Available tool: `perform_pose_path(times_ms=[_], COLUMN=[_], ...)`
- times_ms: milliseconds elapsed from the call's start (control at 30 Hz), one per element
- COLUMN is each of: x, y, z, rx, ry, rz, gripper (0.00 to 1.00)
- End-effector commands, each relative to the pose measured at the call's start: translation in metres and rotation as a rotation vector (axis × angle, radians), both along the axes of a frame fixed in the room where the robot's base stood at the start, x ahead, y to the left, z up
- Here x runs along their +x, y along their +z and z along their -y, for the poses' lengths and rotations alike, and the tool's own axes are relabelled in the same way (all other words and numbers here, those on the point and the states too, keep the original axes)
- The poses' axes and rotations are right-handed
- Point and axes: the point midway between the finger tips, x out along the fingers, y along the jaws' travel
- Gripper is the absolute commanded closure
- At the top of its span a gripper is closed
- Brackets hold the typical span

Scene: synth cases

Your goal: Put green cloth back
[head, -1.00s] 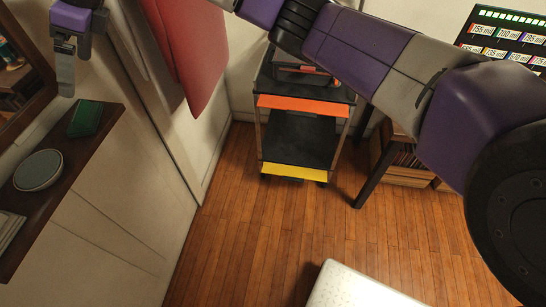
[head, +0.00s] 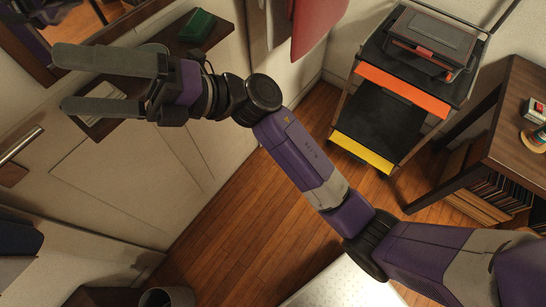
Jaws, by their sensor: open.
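A small green block-like thing (head: 197,25), which may be the green cloth folded up, lies on a dark wooden shelf (head: 219,40) along the wall at the upper left. My gripper (head: 62,81) is open and empty, its two fingers pointing left with a clear gap between them. It is in front of the shelf in the picture, left of and below the green thing, and apart from it. My gripper and wrist hide much of the shelf. No other green cloth shows.
A black trolley (head: 384,116) with orange and yellow edges stands at the right, a dark device (head: 432,38) on top. A wooden desk (head: 520,125) is beside it. A red panel (head: 318,22) hangs at the top. A bin (head: 167,298) is at the bottom. Wooden floor (head: 240,225) is clear.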

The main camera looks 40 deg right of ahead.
Motion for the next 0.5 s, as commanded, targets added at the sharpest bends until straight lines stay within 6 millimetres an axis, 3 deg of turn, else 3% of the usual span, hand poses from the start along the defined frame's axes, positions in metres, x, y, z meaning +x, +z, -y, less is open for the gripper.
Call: perform_pose_path(times_ms=[267,500], x=[-0.043,-0.084], y=[-0.024,-0.074], z=[0.044,0.095], rx=[0.432,0.728], ry=[-0.057,-0.139], rz=[-0.343,-0.665], gripper=[0.00,0.00])
